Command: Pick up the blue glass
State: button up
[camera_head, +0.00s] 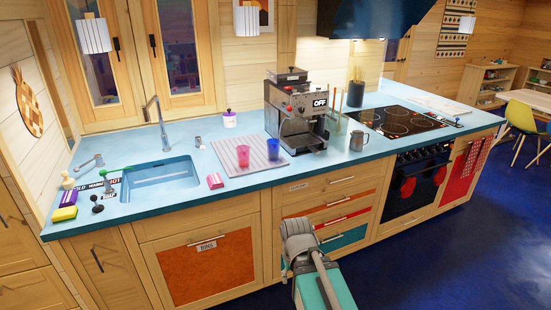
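The blue glass (273,149) stands upright on a pale striped mat (263,168) on the blue counter. A pink-red glass (243,156) stands just to its left on the same mat. The coffee machine (297,112) stands close to the right of the blue glass. My gripper (297,228) is low in front of the cabinet drawers, below the counter edge and well apart from the glass. Its fingers are not clear enough to tell whether they are open or shut.
The sink (158,180) is left of the mat, with a small pink box (214,181) between them. A metal mug (357,140) stands right of the coffee machine, before the stove (402,121).

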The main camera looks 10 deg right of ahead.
aim_at(273, 145)
jog(key=k, duration=0.15)
jog(key=z, duration=1.6)
jog(key=i, duration=2.25)
